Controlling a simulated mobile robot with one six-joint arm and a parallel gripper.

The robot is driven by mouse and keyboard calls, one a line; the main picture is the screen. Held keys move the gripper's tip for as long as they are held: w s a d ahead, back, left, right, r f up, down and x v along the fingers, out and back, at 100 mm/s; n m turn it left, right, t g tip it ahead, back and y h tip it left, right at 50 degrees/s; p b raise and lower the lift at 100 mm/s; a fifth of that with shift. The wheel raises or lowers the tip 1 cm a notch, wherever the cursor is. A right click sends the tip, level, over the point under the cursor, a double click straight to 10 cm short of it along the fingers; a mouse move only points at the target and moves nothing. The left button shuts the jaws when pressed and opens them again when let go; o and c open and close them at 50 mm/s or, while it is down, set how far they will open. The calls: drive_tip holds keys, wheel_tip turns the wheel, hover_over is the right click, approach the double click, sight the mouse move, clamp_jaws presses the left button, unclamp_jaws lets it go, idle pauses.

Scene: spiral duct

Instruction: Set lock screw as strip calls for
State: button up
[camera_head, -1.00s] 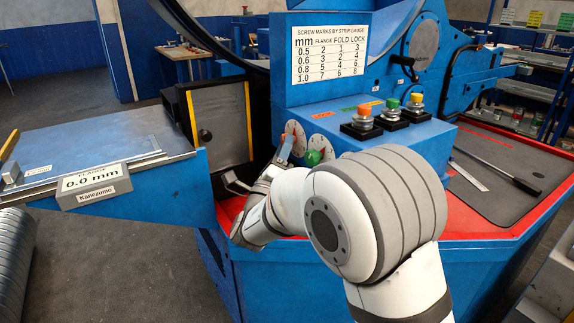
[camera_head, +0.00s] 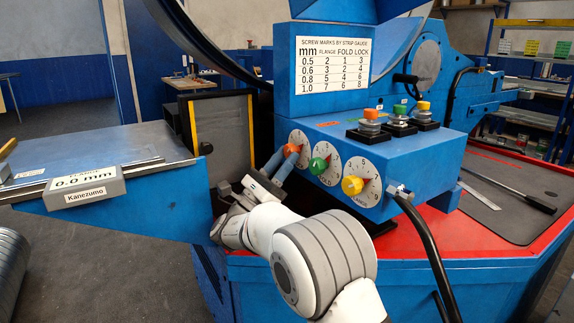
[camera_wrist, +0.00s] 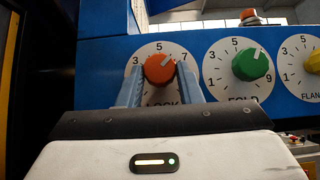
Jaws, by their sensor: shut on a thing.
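The lock screw is an orange knob (camera_head: 290,149) on a white numbered dial at the left of the blue control box. In the wrist view the orange knob (camera_wrist: 159,69) sits above the word LOCK, its pale pointer mark tilted up and right, between 5 and 7. My gripper (camera_head: 280,160) is shut on this knob, one finger on each side; the wrist view shows my gripper (camera_wrist: 159,82) partly covering the dial's lower sides. A chart (camera_head: 333,66) lists flange, fold and lock marks for 0.5 to 1.0 mm.
A green FOLD knob (camera_head: 318,166) and a yellow FLANGE knob (camera_head: 352,185) stand to the right of the lock dial. Several push buttons (camera_head: 397,126) are on top of the box.

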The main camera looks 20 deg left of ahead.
drive_tip(key=shift+r+m+g+h, duration=0.2)
drive_tip(key=shift+m+g+h, duration=0.75)
drive_tip(key=shift+m, duration=0.45)
drive_tip(key=o, duration=1)
drive_tip(key=shift+f, duration=0.1)
drive_tip(key=shift+c, duration=0.2)
drive_tip(key=shift+s+a+f+b, duration=0.1)
drive_tip(key=shift+a+f+b, duration=0.05)
drive_tip(key=shift+f+b, duration=0.15)
drive_tip(key=b+v, duration=0.7)
drive_tip(key=shift+b, duration=0.4)
